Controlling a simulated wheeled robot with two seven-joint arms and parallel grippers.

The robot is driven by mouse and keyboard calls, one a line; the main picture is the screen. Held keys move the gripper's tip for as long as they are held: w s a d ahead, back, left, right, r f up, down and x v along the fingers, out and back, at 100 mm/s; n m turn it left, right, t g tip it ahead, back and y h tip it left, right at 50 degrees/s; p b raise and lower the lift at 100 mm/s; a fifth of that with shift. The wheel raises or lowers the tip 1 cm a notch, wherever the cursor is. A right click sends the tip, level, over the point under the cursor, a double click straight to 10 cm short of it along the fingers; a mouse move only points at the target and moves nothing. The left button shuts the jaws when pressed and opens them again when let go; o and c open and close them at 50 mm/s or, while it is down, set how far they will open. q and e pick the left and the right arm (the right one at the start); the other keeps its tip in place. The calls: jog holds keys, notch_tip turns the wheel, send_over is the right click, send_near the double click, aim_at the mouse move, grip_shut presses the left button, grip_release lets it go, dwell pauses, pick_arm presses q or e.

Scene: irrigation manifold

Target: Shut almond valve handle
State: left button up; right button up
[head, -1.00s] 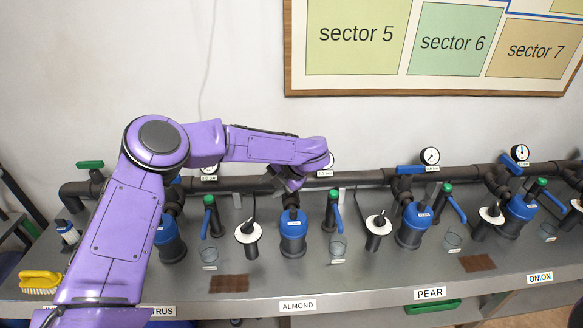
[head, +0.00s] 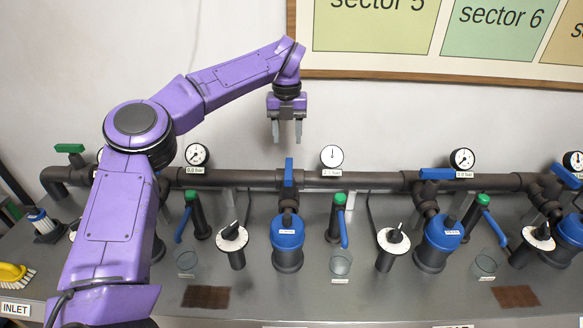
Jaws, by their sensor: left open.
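The almond valve handle (head: 289,172) is a blue lever on the dark pipe, above the middle blue-capped filter (head: 287,240). It runs up and down in the picture, across the main pipe. My left gripper (head: 286,138) is open and empty, pointing down in front of the wall. In the picture its fingertips are just above the handle, apart from it. The almond gauge (head: 332,157) is right of the handle; its small label is hard to read. My right gripper is not in view.
The pear valve handle (head: 437,173) on the right lies along the main pipe (head: 380,180). Dials (head: 232,238), green-topped taps with blue levers (head: 340,218) and clear cups (head: 340,264) stand close below the pipe.

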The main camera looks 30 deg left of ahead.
aim_at(289, 168)
pick_arm(q)
notch_tip(289, 168, down, 10)
jog(key=shift+w+r+p, duration=0.15)
jog(key=shift+r+p, duration=0.05)
jog(key=shift+p, duration=0.65)
jog(key=shift+f, duration=0.3)
jog(key=shift+d, duration=0.1)
grip_shut()
